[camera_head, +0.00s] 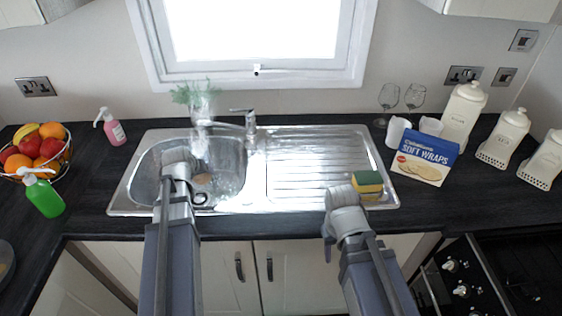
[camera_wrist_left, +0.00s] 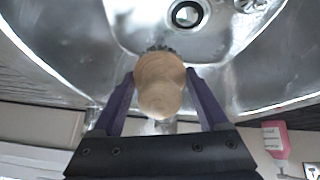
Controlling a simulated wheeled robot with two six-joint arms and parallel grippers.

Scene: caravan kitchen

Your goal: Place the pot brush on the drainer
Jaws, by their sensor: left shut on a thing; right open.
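The pot brush (camera_wrist_left: 158,85), with a round wooden body and dark bristles at its far end, is between the fingers of my left gripper (camera_wrist_left: 160,78) in the left wrist view. The left gripper is shut on it. In the head view, my left gripper (camera_head: 186,188) is over the sink bowl (camera_head: 228,165), and the wrist partly hides what it holds. The ribbed metal drainer (camera_head: 310,155) lies right of the bowl and is mostly bare. My right gripper (camera_head: 343,195) is at the drainer's front edge, left of the sponge; its fingers are hard to make out.
A yellow and green sponge (camera_head: 367,184) sits on the drainer's front right corner. The tap (camera_head: 249,122) and a plant in a glass (camera_head: 200,100) stand behind the bowl. A soft wraps box (camera_head: 424,160), cups and wine glasses (camera_head: 413,97) stand right of the drainer.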

